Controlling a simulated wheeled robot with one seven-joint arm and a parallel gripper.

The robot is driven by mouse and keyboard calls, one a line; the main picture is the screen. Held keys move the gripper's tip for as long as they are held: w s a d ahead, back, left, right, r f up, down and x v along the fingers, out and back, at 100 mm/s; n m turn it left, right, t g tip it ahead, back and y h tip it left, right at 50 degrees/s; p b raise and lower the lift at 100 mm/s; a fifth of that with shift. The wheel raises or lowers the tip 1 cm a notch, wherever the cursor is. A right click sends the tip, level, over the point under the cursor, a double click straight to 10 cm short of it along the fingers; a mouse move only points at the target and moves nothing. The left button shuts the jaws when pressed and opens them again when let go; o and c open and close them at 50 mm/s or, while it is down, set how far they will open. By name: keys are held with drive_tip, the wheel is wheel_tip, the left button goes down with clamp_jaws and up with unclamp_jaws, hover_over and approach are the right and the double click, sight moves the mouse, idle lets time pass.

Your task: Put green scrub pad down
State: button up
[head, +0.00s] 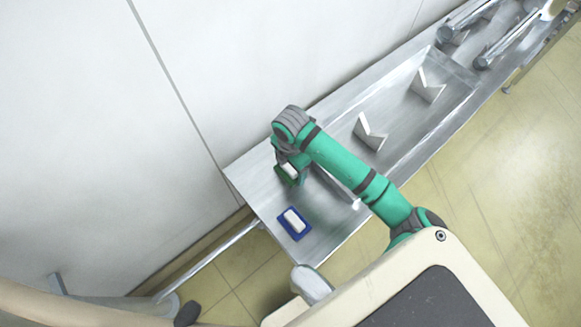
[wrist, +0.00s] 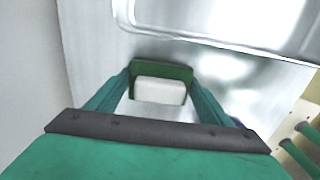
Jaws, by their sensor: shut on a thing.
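The green scrub pad (wrist: 160,70) is a dark green pad with a white block (wrist: 160,92) on it. My gripper (wrist: 160,88) is shut on it, with a finger on each side. In the head view, my gripper (head: 289,171) points down over the left end of the metal counter, and the green scrub pad (head: 287,177) shows partly beneath it. I cannot tell whether the pad touches the counter.
A blue pad with a white block (head: 294,222) lies on the metal counter (head: 262,193), nearer its front edge. A white wall (head: 215,80) runs behind. Bare counter surrounds the blue pad.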

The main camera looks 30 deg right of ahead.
drive_tip(key=shift+s+f, duration=0.1)
drive_tip(key=shift+f, duration=0.5)
drive_tip(key=o, duration=1)
drive_tip(key=shift+a, duration=0.1)
wheel_tip(320, 180, up, 14)
drive_tip(key=shift+f, duration=0.25)
